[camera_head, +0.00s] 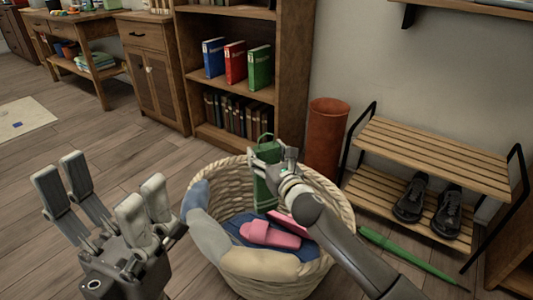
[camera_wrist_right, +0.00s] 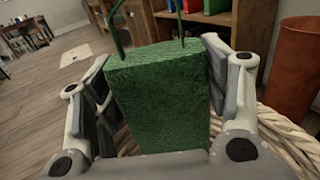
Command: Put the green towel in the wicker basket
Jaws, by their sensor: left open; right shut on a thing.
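The green towel (camera_wrist_right: 158,95), a blocky folded piece with a thin loop at its top, is between the fingers of my right gripper (camera_wrist_right: 160,100), which is shut on it. In the head view the towel (camera_head: 265,190) hangs upright over the wicker basket (camera_head: 342,205), near its back rim. I cannot tell whether its lower end touches anything. The basket also holds pink slippers (camera_head: 270,235), a blue cloth (camera_head: 240,222) and beige and grey cloth along its left rim. My left gripper (camera_head: 105,195) is open and empty, left of the basket.
A wooden shelf (camera_head: 230,90) with books stands behind the basket. A reddish-brown cylinder (camera_head: 326,135) stands behind it to the right. A slatted rack (camera_head: 430,160) with black shoes (camera_head: 430,205) is at the right. A closed green umbrella (camera_head: 410,258) lies below the rack.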

